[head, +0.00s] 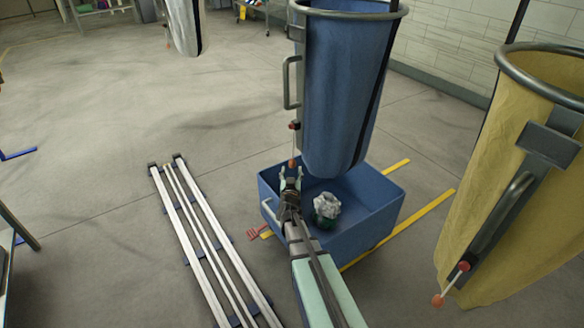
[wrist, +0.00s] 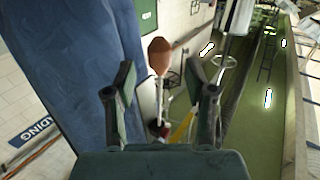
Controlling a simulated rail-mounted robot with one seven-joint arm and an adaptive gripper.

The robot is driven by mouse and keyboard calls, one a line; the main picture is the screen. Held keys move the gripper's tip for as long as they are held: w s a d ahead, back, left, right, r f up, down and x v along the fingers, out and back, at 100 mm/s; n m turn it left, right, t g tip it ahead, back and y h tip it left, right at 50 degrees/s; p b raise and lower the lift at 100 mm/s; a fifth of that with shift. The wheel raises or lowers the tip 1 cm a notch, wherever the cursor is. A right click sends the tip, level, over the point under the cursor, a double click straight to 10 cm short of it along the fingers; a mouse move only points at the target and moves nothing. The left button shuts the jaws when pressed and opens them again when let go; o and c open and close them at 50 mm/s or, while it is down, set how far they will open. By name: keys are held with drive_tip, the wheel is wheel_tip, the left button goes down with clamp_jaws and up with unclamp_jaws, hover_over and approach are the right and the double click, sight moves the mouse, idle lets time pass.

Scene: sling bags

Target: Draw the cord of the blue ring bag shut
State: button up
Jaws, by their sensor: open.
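The blue ring bag (head: 340,90) hangs from a grey metal ring, with a handle on its left side. Its cord hangs at the lower left, with a dark red piece (head: 295,125) above and an orange ball (head: 292,163) at the lower end. My gripper (head: 291,178) is open just below the ball. In the wrist view the blue bag (wrist: 70,70) fills the left. The orange ball (wrist: 159,55) appears between the open fingers (wrist: 168,82), toward the far side; contact cannot be told.
A blue bin (head: 375,205) stands under the bag, holding a crumpled whitish and green bundle (head: 326,206). A yellow ring bag (head: 500,170) hangs at the right with its own cord. Long rails (head: 210,240) lie on the floor at left. Floor beyond is mostly clear.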

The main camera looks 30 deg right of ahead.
drive_tip(key=v, duration=0.7)
